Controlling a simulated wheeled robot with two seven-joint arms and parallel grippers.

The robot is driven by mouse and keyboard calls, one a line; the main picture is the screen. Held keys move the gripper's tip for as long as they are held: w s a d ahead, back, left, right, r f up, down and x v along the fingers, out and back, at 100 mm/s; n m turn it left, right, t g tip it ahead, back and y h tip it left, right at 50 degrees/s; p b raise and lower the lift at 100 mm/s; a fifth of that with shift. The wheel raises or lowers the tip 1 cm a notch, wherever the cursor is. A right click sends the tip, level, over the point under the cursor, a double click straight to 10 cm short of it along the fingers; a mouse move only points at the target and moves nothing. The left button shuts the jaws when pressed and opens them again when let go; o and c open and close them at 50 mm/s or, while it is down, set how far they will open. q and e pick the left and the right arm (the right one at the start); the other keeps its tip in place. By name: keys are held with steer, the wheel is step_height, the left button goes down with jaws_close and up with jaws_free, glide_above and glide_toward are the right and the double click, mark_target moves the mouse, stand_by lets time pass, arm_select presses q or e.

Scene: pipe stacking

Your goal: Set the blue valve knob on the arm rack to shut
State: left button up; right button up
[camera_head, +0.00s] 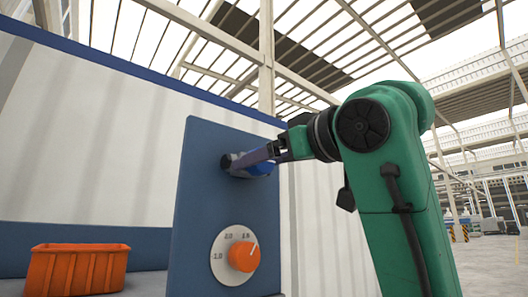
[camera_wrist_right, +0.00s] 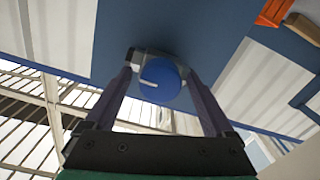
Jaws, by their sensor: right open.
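The blue valve knob (camera_wrist_right: 162,85) is round with a white mark on its left side in the right wrist view. It sits on a grey mount (camera_head: 231,163) on the upright blue panel (camera_head: 205,205). In the head view only a little of the knob (camera_head: 260,170) shows, below a finger. My right gripper (camera_wrist_right: 161,72) is open, with one finger on each side of the knob. I cannot tell whether the fingers touch it. My left gripper is not in view.
An orange dial (camera_head: 243,256) with a white pointer and number scale is on the panel below the knob. An orange bin (camera_head: 75,272) stands at the lower left of the head view. A white wall (camera_head: 80,140) with blue bands is behind the panel.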

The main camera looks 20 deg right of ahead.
steer(key=shift+s+d+r, duration=0.1)
steer(key=shift+s+d, duration=0.15)
steer(key=shift+s, duration=0.4)
steer(key=shift+c, duration=0.3)
steer(key=c, duration=1.3)
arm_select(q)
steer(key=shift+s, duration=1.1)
